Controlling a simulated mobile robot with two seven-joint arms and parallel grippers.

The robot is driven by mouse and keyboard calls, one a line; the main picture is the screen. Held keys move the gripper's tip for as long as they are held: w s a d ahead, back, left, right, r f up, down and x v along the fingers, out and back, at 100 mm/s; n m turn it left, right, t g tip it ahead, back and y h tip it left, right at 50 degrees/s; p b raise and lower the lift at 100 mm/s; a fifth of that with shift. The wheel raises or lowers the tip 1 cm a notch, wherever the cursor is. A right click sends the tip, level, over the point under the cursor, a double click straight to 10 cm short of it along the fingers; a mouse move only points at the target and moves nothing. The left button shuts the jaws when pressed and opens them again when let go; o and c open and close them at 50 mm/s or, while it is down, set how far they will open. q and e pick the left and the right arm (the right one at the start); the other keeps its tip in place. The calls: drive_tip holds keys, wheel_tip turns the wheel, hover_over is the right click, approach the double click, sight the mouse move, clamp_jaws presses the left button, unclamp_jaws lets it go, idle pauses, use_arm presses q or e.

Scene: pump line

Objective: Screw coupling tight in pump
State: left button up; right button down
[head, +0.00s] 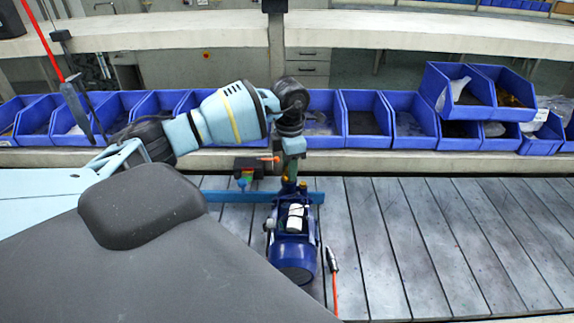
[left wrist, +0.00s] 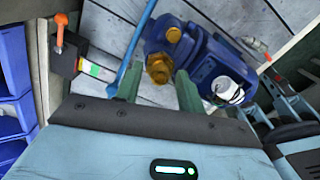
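The dark blue pump (head: 292,250) lies on the slatted bench, with a white-labelled part on top. It also shows in the left wrist view (left wrist: 205,62). A brass hex coupling (left wrist: 157,69) sits at the pump's near end in the left wrist view; whether it is fully seated cannot be told. A second round brass fitting (left wrist: 174,35) is on the pump beside it. My left gripper (head: 290,170) points down over the pump's far end. In the left wrist view its green fingers (left wrist: 158,90) stand apart, with the coupling seen between and beyond their tips. My right gripper is not visible.
A blue bar (head: 235,196) runs across the bench behind the pump. A black fixture with an orange handle (head: 257,167) stands left of my gripper. An orange-hosed tool (head: 333,268) lies right of the pump. Blue bins (head: 365,118) line the back. The right bench is clear.

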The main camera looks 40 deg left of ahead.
use_arm(q)
drive_tip(key=shift+f, duration=0.1)
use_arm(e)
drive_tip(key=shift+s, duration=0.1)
use_arm(q)
drive_tip(key=shift+n, duration=1.8)
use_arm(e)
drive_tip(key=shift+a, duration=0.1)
use_arm(q)
clamp_jaws()
drive_tip(key=shift+f+m, duration=0.1)
drive_tip(key=shift+m, duration=0.6)
unclamp_jaws()
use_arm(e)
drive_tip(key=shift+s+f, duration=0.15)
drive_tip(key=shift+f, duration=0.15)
